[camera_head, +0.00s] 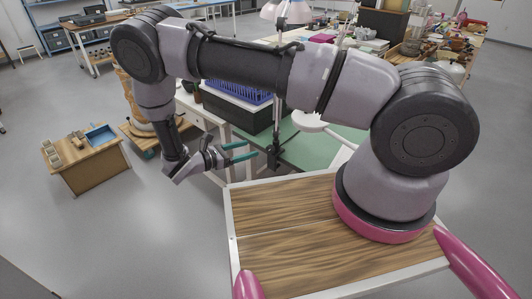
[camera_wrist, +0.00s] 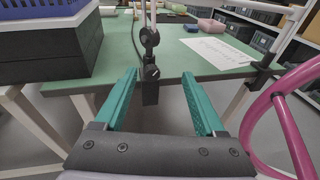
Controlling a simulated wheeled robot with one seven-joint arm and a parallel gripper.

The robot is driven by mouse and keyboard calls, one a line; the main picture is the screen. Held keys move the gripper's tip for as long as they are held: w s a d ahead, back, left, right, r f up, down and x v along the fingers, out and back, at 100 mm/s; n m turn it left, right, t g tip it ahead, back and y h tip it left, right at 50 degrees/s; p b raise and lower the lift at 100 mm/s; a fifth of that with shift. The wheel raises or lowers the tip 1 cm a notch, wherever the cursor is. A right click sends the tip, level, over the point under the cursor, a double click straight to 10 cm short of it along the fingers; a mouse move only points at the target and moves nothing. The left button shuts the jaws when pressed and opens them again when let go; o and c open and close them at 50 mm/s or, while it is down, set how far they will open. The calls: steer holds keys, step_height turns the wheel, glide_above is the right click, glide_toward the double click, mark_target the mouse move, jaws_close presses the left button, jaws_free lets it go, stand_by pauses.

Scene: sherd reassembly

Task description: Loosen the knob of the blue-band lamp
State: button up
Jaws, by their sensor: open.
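A lamp is clamped to the near edge of the green-topped table (camera_head: 318,158). Its black clamp (camera_head: 273,155) also shows in the wrist view (camera_wrist: 150,94). On the clamp's face is a small round black knob (camera_wrist: 152,72) with a light mark. A pale post (camera_wrist: 147,14) with a dark joint rises above it. I cannot make out a blue band. My gripper (camera_head: 253,150) is open and empty, with teal fingers pointing at the clamp. In the wrist view (camera_wrist: 159,74) the clamp and knob show between the fingertips, slightly left of middle and beyond them, apparently untouched.
A blue crate (camera_head: 238,91) sits on a black box (camera_head: 243,113) on the table, left of the clamp. A white sheet (camera_wrist: 215,51) lies on the tabletop. A small wooden cabinet (camera_head: 88,168) stands to the left. Open grey floor lies between.

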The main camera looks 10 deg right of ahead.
mark_target(268, 150)
step_height(268, 150, down, 6)
steer(key=s+n+t, duration=0.1)
steer(key=n+t, duration=0.3)
steer(key=x, duration=1)
steer(key=shift+f, duration=0.15)
steer(key=shift+c, duration=0.4)
jaws_close()
steer(key=n, duration=0.4)
steer(key=shift+w+n, duration=0.1)
steer(key=shift+n, duration=0.3)
steer(key=shift+o, duration=0.4)
jaws_free()
steer(key=shift+a, duration=0.1)
